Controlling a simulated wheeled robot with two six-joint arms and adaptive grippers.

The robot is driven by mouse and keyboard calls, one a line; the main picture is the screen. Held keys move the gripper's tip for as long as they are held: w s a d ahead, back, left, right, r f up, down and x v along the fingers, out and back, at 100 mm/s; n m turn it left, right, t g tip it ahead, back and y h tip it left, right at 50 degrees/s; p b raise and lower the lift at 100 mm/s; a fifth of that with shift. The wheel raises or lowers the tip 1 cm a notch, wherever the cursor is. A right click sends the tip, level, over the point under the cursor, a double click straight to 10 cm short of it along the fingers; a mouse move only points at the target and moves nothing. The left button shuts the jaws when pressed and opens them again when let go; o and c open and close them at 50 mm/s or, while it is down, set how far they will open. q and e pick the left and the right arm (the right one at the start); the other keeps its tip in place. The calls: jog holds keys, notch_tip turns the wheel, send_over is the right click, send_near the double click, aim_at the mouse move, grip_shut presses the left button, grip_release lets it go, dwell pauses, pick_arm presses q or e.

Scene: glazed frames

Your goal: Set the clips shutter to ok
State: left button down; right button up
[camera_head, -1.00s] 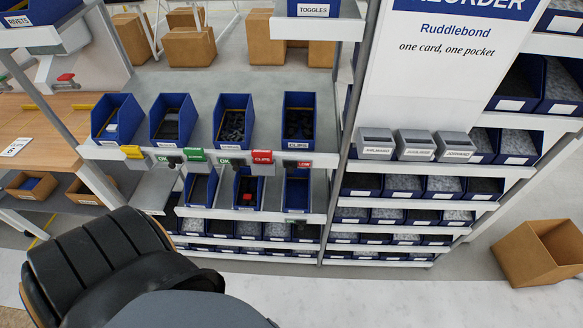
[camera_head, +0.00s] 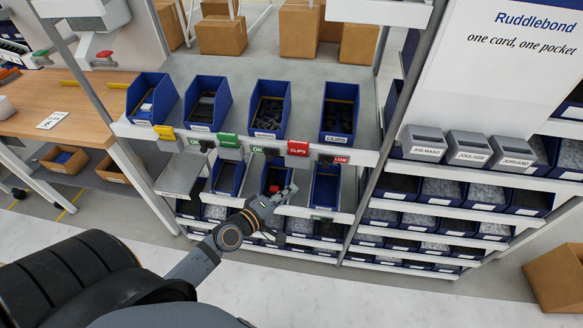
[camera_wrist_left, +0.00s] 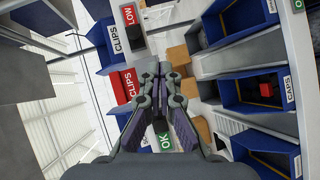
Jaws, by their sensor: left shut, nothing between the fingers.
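The clips bin (camera_head: 340,112) is the rightmost blue bin on the upper shelf. On the shelf edge below it, the clips shutter (camera_head: 338,160) shows a red LOW field. A red CLIPS sign (camera_head: 298,148) hangs just to its left. My left gripper (camera_head: 290,190) is shut and empty, in front of the lower bins and below the sign, apart from the shutter. In the left wrist view, the shut fingers (camera_wrist_left: 165,70) point toward the shelf, with the red CLIPS sign (camera_wrist_left: 128,83) and LOW field (camera_wrist_left: 129,15) to their left. My right gripper is out of view.
Other shutters along the edge show green OK fields (camera_head: 258,150), and a yellow tag (camera_head: 164,132) hangs further left. Lower bins (camera_head: 325,187) sit close behind my gripper. A shelf upright (camera_head: 385,125) stands right of the clips bin. The floor in front is clear.

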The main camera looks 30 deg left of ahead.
pick_arm(q)
notch_tip(320, 180, up, 4)
jog(key=p, duration=0.2)
send_near(324, 161)
jog(key=w, duration=0.3)
jog(key=shift+w+d+f+n+t+h, duration=0.2)
jog(key=shift+w+d+n+t+h, duration=0.1)
jog(key=shift+w+d, duration=0.25)
jog(key=shift+d, duration=0.15)
